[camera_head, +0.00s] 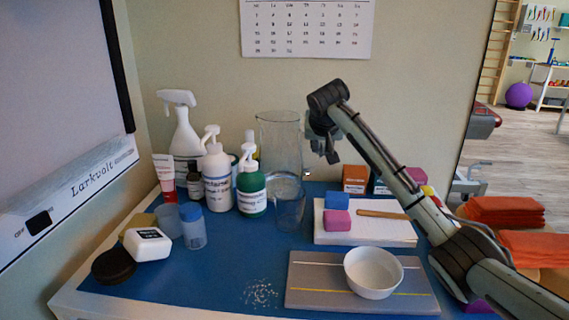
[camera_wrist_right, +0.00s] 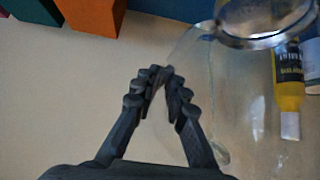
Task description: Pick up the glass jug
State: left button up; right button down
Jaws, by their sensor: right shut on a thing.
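The glass jug (camera_head: 280,145) is tall, clear and upright at the back of the blue table, near the wall. My right gripper (camera_head: 322,152) is at its right side, near the upper half. In the right wrist view the clear jug (camera_wrist_right: 245,110) fills the right part, and my right gripper's fingers (camera_wrist_right: 165,85) are closed at its edge, shut on it. The glass is hard to see there, so the exact part held is unclear. I cannot tell whether its base touches the table. My left gripper is not in view.
A small drinking glass (camera_head: 289,209) stands just in front of the jug. A green pump bottle (camera_head: 251,192) and a white pump bottle (camera_head: 217,180) stand to the left. A white bowl (camera_head: 373,272) sits on a grey mat (camera_head: 310,292). Coloured blocks (camera_head: 337,200) lie on a white board.

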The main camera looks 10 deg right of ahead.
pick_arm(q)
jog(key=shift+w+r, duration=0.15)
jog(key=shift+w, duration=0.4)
pick_arm(e)
jog(key=shift+w+r, duration=0.15)
jog(key=shift+r, duration=0.25)
